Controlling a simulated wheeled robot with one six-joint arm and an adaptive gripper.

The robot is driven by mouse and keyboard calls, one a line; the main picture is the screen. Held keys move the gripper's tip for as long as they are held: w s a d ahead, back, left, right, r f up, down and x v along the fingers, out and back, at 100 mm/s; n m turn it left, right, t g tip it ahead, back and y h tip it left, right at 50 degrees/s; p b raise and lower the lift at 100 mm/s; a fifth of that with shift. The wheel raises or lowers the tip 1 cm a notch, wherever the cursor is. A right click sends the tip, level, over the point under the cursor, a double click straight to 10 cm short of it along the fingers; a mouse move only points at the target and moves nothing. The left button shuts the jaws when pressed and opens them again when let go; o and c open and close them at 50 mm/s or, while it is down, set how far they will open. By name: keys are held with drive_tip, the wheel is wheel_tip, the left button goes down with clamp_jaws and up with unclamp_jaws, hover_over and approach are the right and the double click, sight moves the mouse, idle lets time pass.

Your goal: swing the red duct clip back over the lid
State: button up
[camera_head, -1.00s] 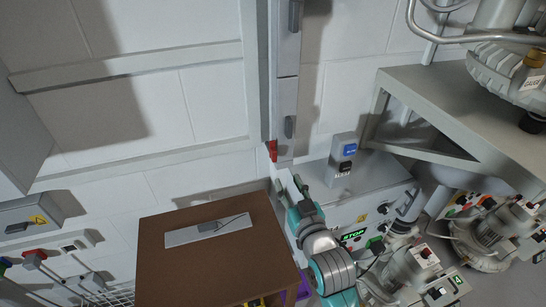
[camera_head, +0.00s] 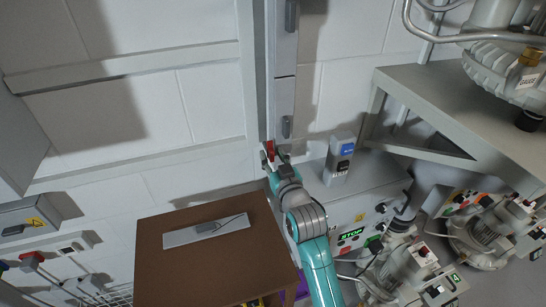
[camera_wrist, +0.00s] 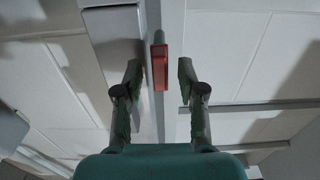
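The red duct clip (camera_head: 270,147) is at the lower end of the tall grey duct (camera_head: 283,97) on the wall. In the wrist view the clip (camera_wrist: 159,67) is a red bar lying lengthwise along the edge of the grey duct lid (camera_wrist: 112,45). My gripper (camera_wrist: 159,72) is open, with one finger on each side of the clip and a gap visible on both sides. In the head view my gripper (camera_head: 271,158) is at the clip and partly overlaps it. Whether a finger touches it cannot be told there.
A grey cabinet (camera_head: 345,205) with a lit STOP display stands right of my arm. A blue-topped grey box (camera_head: 339,158) sits on it. A brown table (camera_head: 160,265) with a flat plate stands left. A grey metal shelf (camera_head: 450,95) juts out at right.

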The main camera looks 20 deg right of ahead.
clamp_jaws()
drive_tip(key=shift+d+m, duration=0.1)
drive_tip(key=shift+m, duration=0.3)
drive_tip(key=m, duration=0.5)
drive_tip(key=d+m, duration=0.1)
drive_tip(key=m, duration=0.2)
drive_tip(key=shift+f+m, duration=0.3)
drive_tip(key=m, duration=0.4)
drive_tip(key=shift+f, duration=0.25)
drive_tip(key=m, duration=0.4)
drive_tip(key=shift+d+f, duration=0.1)
drive_tip(key=shift+f, duration=0.1)
drive_tip(key=shift+m, duration=0.4)
